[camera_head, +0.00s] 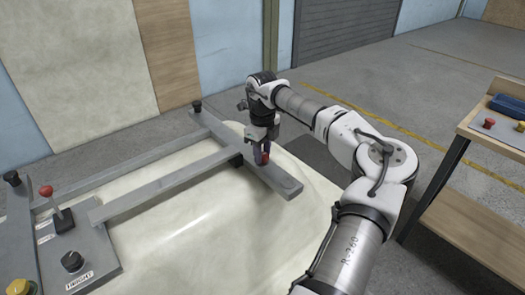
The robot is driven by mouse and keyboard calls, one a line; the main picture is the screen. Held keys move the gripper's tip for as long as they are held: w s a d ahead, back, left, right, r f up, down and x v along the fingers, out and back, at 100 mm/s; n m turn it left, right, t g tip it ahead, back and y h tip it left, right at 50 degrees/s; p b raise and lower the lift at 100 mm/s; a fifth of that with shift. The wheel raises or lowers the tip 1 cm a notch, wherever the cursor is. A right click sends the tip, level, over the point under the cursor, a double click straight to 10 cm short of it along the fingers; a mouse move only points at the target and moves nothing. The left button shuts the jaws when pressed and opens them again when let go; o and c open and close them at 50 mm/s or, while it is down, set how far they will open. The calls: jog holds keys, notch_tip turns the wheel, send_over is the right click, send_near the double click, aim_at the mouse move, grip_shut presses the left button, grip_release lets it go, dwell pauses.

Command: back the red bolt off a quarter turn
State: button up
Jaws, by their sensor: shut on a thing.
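The red bolt (266,157) stands on the grey cross bar (285,183) near its right end, over the pale tub shell (200,225). My gripper (263,149) points down from above and is shut on the red bolt. The fingers hide part of the bolt. Its shank and any marks on its head are too small to tell.
Black knobs (197,105) stand on the bar ends. A wooden workbench (500,125) stands at right; open floor lies behind.

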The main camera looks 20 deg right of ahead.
jog(key=shift+w+r, duration=0.1)
jog(key=o, duration=1)
jog(key=shift+c, duration=0.2)
notch_tip(320, 180, up, 14)
jog(key=b, duration=0.1)
jog(key=shift+b, duration=0.35)
